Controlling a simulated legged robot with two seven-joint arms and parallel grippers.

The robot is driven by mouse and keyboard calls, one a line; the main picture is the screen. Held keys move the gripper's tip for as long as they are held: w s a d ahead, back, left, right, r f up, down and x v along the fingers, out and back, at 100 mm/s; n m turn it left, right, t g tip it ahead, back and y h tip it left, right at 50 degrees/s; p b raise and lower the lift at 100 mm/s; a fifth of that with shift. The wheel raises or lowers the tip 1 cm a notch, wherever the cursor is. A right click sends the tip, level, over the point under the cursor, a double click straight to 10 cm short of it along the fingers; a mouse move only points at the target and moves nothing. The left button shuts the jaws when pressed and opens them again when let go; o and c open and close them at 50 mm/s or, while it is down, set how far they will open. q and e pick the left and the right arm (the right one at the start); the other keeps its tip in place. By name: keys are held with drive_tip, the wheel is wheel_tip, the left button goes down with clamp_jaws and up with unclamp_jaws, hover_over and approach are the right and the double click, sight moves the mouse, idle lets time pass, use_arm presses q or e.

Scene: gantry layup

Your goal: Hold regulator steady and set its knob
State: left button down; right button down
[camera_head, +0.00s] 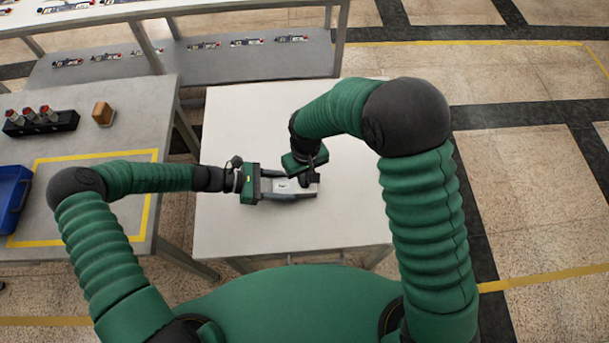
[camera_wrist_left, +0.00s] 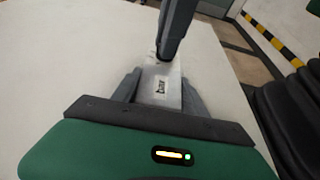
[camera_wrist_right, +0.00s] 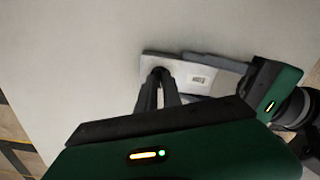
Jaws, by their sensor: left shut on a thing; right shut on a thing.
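The regulator (camera_head: 288,187) is a light grey block with a small dark label, lying on the white table. It also shows in the left wrist view (camera_wrist_left: 162,90) and in the right wrist view (camera_wrist_right: 200,79). My left gripper (camera_head: 290,189) comes from the left and is shut on the regulator body, one finger along each side. My right gripper (camera_head: 308,180) points down from above at the regulator's right end. Its fingers are close together on the dark knob (camera_wrist_right: 159,73), which they mostly hide.
The white table (camera_head: 250,115) is otherwise clear. At left, a grey bench (camera_head: 110,140) carries a blue bin (camera_head: 12,195), a black holder with red-topped parts (camera_head: 40,120) and a brown block (camera_head: 103,113). A shelf (camera_head: 200,65) with several small parts stands behind.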

use_arm(q)
drive_tip(key=shift+w+a+f, duration=0.15)
drive_tip(key=shift+w+a, duration=0.1)
drive_tip(key=shift+a, duration=0.1)
use_arm(e)
drive_tip(key=shift+d, duration=0.45)
drive_tip(key=c, duration=1.6)
unclamp_jaws()
drive_tip(key=shift+s, duration=0.1)
use_arm(q)
drive_tip(key=shift+s, duration=0.1)
use_arm(e)
drive_tip(key=shift+o, duration=0.5)
drive_tip(key=shift+a, duration=0.1)
use_arm(q)
drive_tip(key=shift+d, duration=0.15)
use_arm(e)
drive_tip(key=shift+a+r, duration=0.1)
drive_tip(key=shift+a, duration=0.1)
use_arm(q)
drive_tip(key=shift+s+d, duration=0.15)
use_arm(e)
wheel_tip(320, 180, up, 12)
use_arm(q)
drive_tip(key=c, duration=0.5)
unclamp_jaws()
